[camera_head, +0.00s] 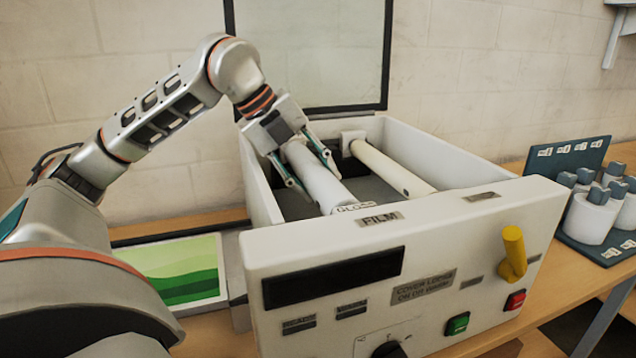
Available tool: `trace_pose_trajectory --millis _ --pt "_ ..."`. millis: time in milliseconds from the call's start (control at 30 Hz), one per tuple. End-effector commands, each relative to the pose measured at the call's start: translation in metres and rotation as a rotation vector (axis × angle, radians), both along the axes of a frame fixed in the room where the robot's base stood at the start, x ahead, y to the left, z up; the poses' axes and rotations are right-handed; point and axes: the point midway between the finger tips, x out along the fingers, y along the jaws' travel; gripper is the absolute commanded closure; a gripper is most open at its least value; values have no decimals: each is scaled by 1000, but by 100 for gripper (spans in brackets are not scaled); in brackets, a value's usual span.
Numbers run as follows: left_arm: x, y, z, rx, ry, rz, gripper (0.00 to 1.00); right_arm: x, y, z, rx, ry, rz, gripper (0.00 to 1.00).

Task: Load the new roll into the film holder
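The roll laminator (420,245) stands on the table with its top open. A white roll (318,182) with a label reading "GLOSS", partly hidden by the front panel, is in the left side of the well, behind the "FILM" label (380,220). My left gripper (312,180) reaches down over the roll with one finger on each side of it. I cannot tell whether both fingers press on the roll or stand slightly apart from it. The roll's far end is hidden by the gripper. My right gripper is not in view.
A second, cream roller (392,167) lies in the well's right side. A yellow lever (513,252) sticks up on the front panel. A dark rack (590,235) with several white cylinders stands at right. A green picture (180,268) lies at left.

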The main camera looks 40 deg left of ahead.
Motion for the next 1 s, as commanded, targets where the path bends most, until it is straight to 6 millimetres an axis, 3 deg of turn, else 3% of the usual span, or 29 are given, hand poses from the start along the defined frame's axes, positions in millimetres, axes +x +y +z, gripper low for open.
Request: trace_pose_trajectory --millis 233,467,500,533,833,1000 --pt "0 0 3 -1 -9 1 100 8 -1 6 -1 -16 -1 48" --pt "0 0 -3 -1 -5 1 100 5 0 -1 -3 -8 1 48" --pt "0 0 -5 -1 -1 1 59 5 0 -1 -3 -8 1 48" --pt "0 0 -4 -1 -2 0 54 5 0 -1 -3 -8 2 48" --pt "0 0 -3 -1 -3 0 54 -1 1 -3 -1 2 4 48" --pt "-3 2 9 -1 -6 2 54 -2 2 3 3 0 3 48"
